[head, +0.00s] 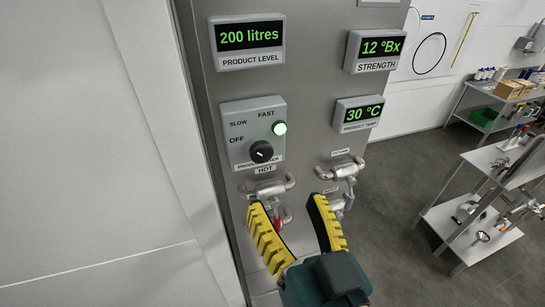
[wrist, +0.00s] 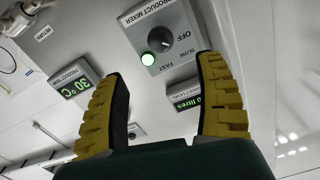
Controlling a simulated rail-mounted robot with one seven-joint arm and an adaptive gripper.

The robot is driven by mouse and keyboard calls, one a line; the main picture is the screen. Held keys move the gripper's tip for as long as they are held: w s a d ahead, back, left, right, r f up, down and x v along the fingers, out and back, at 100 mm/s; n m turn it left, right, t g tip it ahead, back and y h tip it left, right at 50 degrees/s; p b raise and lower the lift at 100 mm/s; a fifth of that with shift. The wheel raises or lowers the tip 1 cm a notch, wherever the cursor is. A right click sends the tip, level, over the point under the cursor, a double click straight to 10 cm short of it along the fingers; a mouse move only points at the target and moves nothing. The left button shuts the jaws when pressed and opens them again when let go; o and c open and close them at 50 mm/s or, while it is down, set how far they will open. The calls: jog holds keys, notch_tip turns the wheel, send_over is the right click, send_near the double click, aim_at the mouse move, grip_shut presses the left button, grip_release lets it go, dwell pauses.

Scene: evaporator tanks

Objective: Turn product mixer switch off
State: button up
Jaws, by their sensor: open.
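The product mixer switch is a black round knob (head: 261,151) on a grey box (head: 240,115) marked OFF, SLOW and FAST.
A metal valve (head: 267,188) labelled HOT sits just below the switch box, close to my left finger. Another valve (head: 343,170) is to its right. Lit displays for product level (head: 248,42), strength (head: 376,50) and temperature (head: 358,114) surround the box. Steel tables (head: 470,205) stand far right.

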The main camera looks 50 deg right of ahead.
aim_at(263, 157)
jog(key=p+x, duration=0.3)
jog(key=x, duration=0.9)
jog(key=shift+p, duration=0.35)
jog(key=shift+w+d, duration=0.15)
jog(key=shift+w, duration=0.15)
jog(key=c, duration=1.2)
